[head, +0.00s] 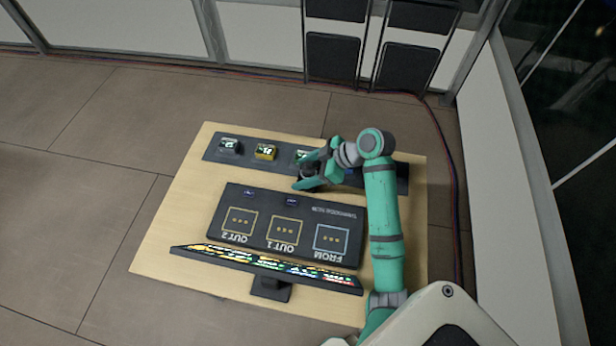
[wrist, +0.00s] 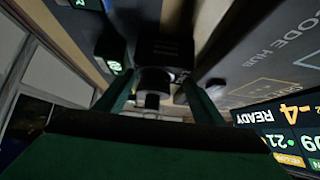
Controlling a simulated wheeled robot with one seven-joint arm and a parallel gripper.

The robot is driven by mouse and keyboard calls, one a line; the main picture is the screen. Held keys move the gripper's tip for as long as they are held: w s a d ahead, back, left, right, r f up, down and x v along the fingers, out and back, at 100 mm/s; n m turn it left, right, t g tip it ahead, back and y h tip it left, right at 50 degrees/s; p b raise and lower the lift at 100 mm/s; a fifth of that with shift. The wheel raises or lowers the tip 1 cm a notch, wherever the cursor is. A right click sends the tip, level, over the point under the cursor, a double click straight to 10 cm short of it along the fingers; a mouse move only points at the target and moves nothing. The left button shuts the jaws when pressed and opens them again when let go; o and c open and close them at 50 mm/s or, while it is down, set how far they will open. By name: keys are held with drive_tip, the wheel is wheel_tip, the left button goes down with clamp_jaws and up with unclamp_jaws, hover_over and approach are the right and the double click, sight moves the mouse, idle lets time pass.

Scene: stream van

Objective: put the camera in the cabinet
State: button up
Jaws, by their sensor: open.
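My gripper (head: 312,178) is open and low over the table's far half, with its green fingers around a small dark object. In the wrist view a black, box-like body with a round lens-like barrel (wrist: 153,82), which looks like the camera, sits between the two open fingers. I cannot tell whether the fingers touch it. In the head view it is mostly hidden by my gripper. I cannot make out a cabinet for certain in either view.
A black board (head: 262,215) marked FROM, OUT 1 and OUT 2 lies nearer, before a lit monitor (head: 265,268).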

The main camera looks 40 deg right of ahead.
drive_tip(key=shift+x, duration=1.05)
drive_tip(key=c, duration=1.3)
drive_tip(key=shift+r, duration=0.15)
